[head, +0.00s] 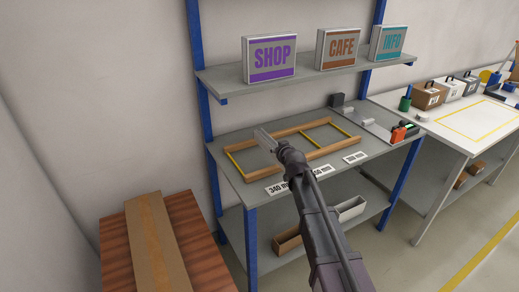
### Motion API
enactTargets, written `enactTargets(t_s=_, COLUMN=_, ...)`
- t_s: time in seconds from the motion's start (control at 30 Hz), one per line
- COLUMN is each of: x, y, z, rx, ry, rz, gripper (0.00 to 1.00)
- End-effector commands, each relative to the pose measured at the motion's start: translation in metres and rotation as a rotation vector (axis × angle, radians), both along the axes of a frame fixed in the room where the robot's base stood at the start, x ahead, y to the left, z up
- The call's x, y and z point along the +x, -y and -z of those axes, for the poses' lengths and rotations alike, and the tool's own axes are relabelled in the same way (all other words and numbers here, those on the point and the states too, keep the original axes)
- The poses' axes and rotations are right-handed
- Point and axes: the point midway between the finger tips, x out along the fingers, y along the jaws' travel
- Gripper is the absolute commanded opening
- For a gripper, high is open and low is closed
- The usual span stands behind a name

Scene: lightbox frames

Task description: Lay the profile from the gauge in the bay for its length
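My gripper (263,136) is over the left part of a wooden frame (317,154) on the workbench. Yellow strips (341,126) divide the frame into bays. White labels lie along the bench's front: one reads 340 mm (277,188), one is partly hidden by my arm, and one at the right (355,157) is too small to read surely. A grey gauge board (385,127) with a dark end block (337,100) lies at the right. A small pale piece (366,117) on it may be the profile.
An orange-and-black tool (399,133) lies at the gauge's right end. A shelf (310,79) with SHOP, CAFE and INFO lightboxes hangs above. Blue posts (250,240) flank the bench. Bins (287,240) sit below. A long cardboard box (155,245) is at front left.

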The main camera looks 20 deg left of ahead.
Motion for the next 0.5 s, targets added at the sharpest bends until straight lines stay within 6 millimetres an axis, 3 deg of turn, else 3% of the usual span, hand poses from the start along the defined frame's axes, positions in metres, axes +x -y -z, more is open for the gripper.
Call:
enactTargets(t_s=0.3, x=0.026, y=-0.057, z=0.006, rx=0.000, ry=0.001, rz=-0.001, gripper=0.00)
enactTargets(t_s=0.5, x=0.033, y=-0.075, z=0.008, rx=0.001, ry=0.001, rz=0.001, gripper=0.00)
